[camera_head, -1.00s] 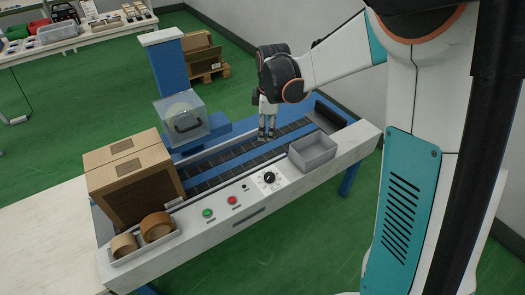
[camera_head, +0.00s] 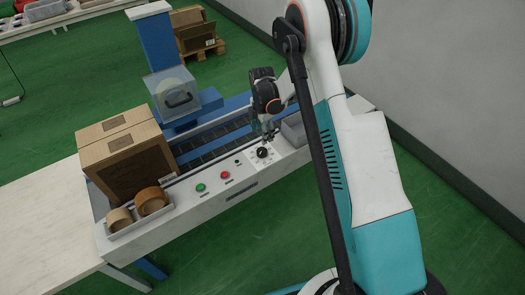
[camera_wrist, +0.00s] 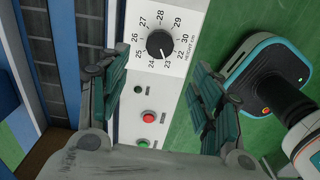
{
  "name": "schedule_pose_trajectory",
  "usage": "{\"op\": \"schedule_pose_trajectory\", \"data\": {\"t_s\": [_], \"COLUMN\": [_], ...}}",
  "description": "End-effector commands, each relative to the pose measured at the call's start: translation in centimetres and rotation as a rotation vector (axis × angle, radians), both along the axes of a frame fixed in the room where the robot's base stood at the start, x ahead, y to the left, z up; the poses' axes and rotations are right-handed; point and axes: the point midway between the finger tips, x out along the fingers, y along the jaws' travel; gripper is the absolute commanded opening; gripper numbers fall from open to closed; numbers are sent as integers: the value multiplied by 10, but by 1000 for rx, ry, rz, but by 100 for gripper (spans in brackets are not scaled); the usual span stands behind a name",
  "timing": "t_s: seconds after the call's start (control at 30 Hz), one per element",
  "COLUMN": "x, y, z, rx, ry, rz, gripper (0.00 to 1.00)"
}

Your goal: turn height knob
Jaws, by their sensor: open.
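The height knob (camera_head: 262,152) is a round black dial on a white scale plate on the machine's front panel. My gripper (camera_head: 268,136) is just above and behind the knob in the head view. In the wrist view, my gripper (camera_wrist: 160,76) is open, with its two dark green fingers on either side of the panel strip and the knob ahead between them. It does not appear to touch the knob.
Red button (camera_head: 225,175) and green button (camera_head: 201,188) sit left of the knob. A grey bin (camera_head: 294,131) is close on the right, partly hidden by my arm. A cardboard box (camera_head: 125,155) and tape rolls (camera_head: 151,200) are at the left.

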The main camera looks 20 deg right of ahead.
Motion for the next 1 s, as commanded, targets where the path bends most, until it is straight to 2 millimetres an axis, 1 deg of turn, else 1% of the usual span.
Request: {"op": "schedule_pose_trajectory", "data": {"t_s": [0.03,0.2,0.4,0.5,0.7,1.0], "x": [0,0,0,0,0,0], "y": [0,0,0,0,0,0], "z": [-14,-48,-84,-97,-111,-112], "rx": [0,0,0,0,0,0], "ry": [0,-1,-1,-1,-1,-1], "rz": [0,-1,-1,-1,-2,-2], "gripper": [59,59,59,59,59,59]}}
